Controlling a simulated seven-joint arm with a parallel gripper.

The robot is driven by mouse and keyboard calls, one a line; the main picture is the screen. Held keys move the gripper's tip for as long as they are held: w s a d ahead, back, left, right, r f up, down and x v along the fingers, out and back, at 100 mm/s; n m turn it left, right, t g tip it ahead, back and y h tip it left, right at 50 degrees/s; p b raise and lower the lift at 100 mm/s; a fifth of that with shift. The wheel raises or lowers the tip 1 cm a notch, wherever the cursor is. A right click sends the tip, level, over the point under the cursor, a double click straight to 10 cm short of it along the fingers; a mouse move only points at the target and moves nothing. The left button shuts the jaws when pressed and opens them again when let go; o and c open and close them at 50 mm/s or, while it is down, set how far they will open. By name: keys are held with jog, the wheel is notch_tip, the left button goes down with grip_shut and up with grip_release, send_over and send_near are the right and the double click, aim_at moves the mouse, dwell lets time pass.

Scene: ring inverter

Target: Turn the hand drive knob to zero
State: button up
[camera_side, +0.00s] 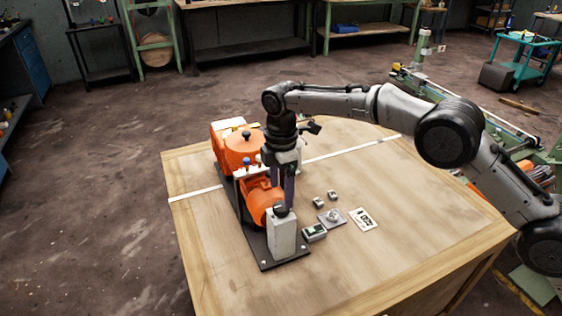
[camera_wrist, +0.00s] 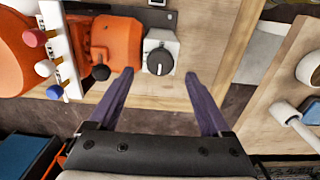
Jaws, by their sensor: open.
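The hand drive knob (camera_side: 281,210) is a dark round knob on top of a grey upright box (camera_side: 283,238) at the near end of the orange machine. In the wrist view the knob (camera_wrist: 160,63) shows a pale line across its face; scale marks are too small to read. My gripper (camera_side: 282,192) points down just above the knob. In the wrist view its two purple fingers (camera_wrist: 160,76) are spread apart, with the knob lying between and beyond the tips. Nothing is held.
The orange machine (camera_side: 262,195) stands on a dark baseplate beside the knob's box. Levers with red, white and blue balls (camera_wrist: 38,67) rise nearby. Small grey parts, a switch box (camera_side: 314,232) and a printed card (camera_side: 363,219) lie to the right. The table's front right is clear.

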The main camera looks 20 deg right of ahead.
aim_at(281, 206)
notch_tip(281, 206, up, 9)
dwell(0.3)
dwell(0.4)
